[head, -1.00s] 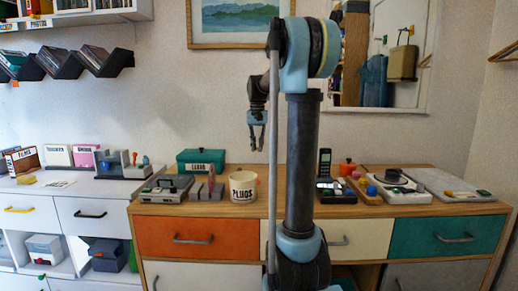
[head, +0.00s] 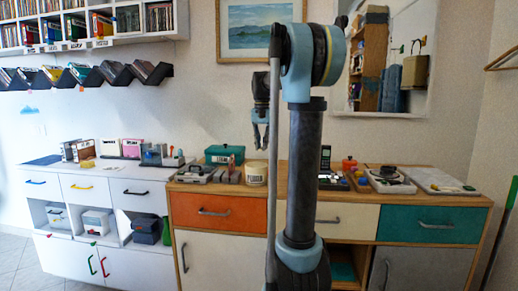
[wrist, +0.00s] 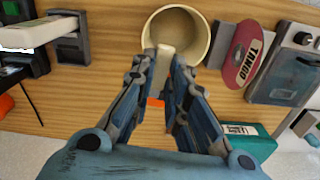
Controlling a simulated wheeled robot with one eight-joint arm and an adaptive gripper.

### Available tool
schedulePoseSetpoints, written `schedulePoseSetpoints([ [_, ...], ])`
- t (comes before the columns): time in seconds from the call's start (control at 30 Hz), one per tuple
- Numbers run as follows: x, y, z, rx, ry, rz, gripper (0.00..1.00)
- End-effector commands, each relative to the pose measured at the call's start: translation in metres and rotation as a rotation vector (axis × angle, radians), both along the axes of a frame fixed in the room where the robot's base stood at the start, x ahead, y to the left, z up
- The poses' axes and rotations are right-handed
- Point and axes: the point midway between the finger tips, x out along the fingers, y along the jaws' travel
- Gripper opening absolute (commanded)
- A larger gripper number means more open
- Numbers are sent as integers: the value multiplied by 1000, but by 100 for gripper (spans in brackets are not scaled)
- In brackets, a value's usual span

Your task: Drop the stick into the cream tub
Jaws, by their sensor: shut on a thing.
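My gripper (head: 260,142) hangs pointing down above the tub in the head view. In the wrist view my gripper (wrist: 168,58) is shut on a pale stick (wrist: 164,66), whose far end overlaps the tub's near rim in the picture. I cannot tell whether the stick touches the tub. The stick is too small to make out in the head view.
A teal box (head: 225,154) stands behind the tub. A grey device (head: 197,174) and upright discs, including a dark red one (wrist: 245,52), are beside it.

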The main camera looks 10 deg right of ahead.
Motion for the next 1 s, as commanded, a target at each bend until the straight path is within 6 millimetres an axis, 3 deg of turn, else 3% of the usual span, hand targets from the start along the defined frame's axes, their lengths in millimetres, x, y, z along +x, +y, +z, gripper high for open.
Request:
schedulePoseSetpoints([
  [0.23,-1,5,-4,0,0,1,5],
  [0.7,-1,9,-48,0,0,5,5],
  [1.0,-1,9,-58,0,0,5,5],
])
